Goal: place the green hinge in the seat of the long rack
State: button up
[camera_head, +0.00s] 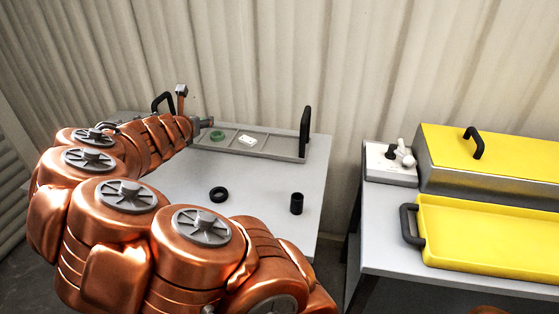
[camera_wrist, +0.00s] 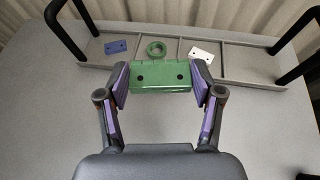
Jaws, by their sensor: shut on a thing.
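My gripper (camera_wrist: 160,84) is shut on the green hinge (camera_wrist: 160,72), with one finger at each end of it. The grey rack has a row of compartments and a black handle at each end. In the head view the rack (camera_head: 281,147) is partly hidden behind my arm. The hinge cannot be made out there.
The rack holds a blue plate (camera_wrist: 116,47), a green ring (camera_wrist: 156,48) and a white plate (camera_wrist: 200,53). A black ring (camera_head: 219,194) and black cylinder (camera_head: 297,204) stand on the table. Another table at right holds a switch box (camera_head: 388,162), yellow-lidded tank (camera_head: 500,152) and yellow tray (camera_head: 490,235).

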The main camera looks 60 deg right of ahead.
jog(key=s+d+f+m+g+b, duration=0.2)
jog(key=s+d+f+b, duration=0.1)
jog(key=s, duration=0.3)
jog(key=s+d+f+m+g+h+b, duration=0.1)
jog(key=s+d+f+m+g+b, duration=0.1)
jog(key=s+f, duration=0.3)
jog(key=s+d+f+m+g+h+b, duration=0.1)
jog(key=s+d+f+m+g+b, duration=0.1)
jog(key=s, duration=0.5)
jog(key=shift+s+d+f+m+g+b, duration=0.15)
jog(key=shift+d+f+m+g+b, duration=0.15)
jog(key=shift+d+f+g+b, duration=0.65)
jog(key=shift+s+d+f+t+b, duration=0.1)
jog(key=shift+d+f+t+b, duration=0.2)
jog(key=shift+d+b, duration=0.1)
send_over(278, 149)
jog(key=shift+f, duration=2.45)
jog(key=shift+f, duration=0.1)
jog(key=o, duration=0.9)
